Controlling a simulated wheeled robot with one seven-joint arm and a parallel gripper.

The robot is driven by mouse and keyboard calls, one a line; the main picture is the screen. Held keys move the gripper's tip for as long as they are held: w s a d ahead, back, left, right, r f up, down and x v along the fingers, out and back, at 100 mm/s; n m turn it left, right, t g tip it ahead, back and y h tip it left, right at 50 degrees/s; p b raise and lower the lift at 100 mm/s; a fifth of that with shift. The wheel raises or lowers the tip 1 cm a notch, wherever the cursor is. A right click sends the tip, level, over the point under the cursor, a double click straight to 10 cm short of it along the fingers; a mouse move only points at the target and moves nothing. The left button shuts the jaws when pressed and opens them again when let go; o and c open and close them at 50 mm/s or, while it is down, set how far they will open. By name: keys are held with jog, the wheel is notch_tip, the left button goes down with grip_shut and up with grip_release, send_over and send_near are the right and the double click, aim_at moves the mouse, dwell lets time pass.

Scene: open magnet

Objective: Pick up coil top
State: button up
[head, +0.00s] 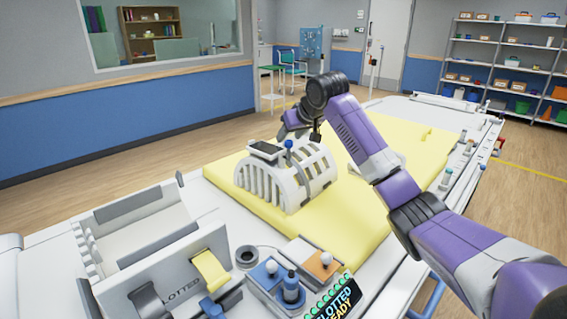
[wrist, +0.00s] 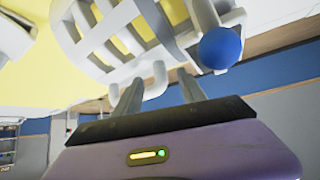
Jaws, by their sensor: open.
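The coil top (head: 292,175) is a white, arched, slatted cage on the yellow mat (head: 370,205). A blue ball knob (head: 289,144) stands up at its upper edge, and a dark-framed panel (head: 266,150) sits on its upper left. My gripper (head: 316,136) is just above and behind the arch in the head view, partly hidden by my arm. In the wrist view, my open fingers (wrist: 157,85) point at the coil's white bars (wrist: 120,35). A white curved piece shows between the fingertips, and the blue knob (wrist: 220,47) is beside the right finger. I cannot tell whether anything touches.
A slotted white holder (head: 165,280) with a yellow piece, a box with blue and orange blocks (head: 300,275) and a display reading "SLOTTED READY" (head: 333,303) stand at the front. Small bottles (head: 455,165) line the right table edge.

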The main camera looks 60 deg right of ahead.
jog(key=shift+x, duration=1.4)
jog(key=shift+r, duration=0.1)
grip_shut()
